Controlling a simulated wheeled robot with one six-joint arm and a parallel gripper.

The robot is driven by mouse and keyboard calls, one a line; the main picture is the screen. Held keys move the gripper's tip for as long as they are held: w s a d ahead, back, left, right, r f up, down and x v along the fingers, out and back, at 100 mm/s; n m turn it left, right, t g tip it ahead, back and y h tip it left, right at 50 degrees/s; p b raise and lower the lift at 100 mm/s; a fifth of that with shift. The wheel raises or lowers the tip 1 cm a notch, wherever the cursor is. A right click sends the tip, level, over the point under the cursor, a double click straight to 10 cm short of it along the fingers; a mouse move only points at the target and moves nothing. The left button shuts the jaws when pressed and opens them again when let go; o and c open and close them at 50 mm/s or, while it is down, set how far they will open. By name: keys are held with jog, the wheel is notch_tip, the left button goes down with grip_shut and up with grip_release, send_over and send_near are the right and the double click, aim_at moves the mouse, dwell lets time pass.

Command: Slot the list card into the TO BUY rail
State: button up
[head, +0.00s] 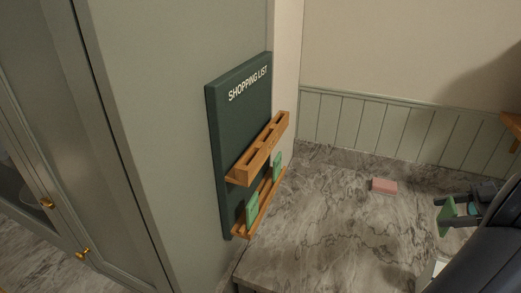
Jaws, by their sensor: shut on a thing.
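A dark green board (233,130) lettered SHOPPING LIST is on the side of a tall cabinet. It carries a wooden upper rail (240,173) with slots that look empty, and a lower rail (240,229) holding two green cards, one nearer (252,208) and one farther back (277,165). I cannot read a TO BUY label on either rail. My gripper (444,214), at the right, is shut on a green card (447,212) standing roughly upright. It is above the marble counter, well apart from the board. Part of the card is hidden by the fingers.
A pink block (384,186) lies on the marble counter (330,220) between the board and my gripper. A cabinet with brass knobs (47,203) stands at the left. A wooden piece (513,125) juts in at the right edge. The counter before the board is clear.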

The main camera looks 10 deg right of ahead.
jog(key=w+a+r, duration=0.7)
jog(key=w, duration=0.3)
jog(key=w+a+r, duration=0.7)
jog(key=w+r, duration=0.1)
jog(key=w, duration=0.2)
jog(key=w+a+r+b, duration=0.1)
jog(key=w+a+r, duration=0.1)
jog(key=a+r, duration=0.8)
jog(key=w+a+r+b, duration=0.15)
jog(key=a+r, duration=0.45)
jog(key=a, duration=0.7)
jog(key=f, duration=1.1)
jog(key=f+p, duration=0.1)
jog(key=f, duration=0.5)
jog(key=shift+w+a+f, duration=0.1)
jog(key=shift+w+a, duration=0.05)
jog(key=shift+w, duration=0.15)
jog(key=shift+f, duration=0.1)
jog(key=shift+f, duration=0.1)
jog(key=o, duration=1)
jog(key=shift+r, duration=0.2)
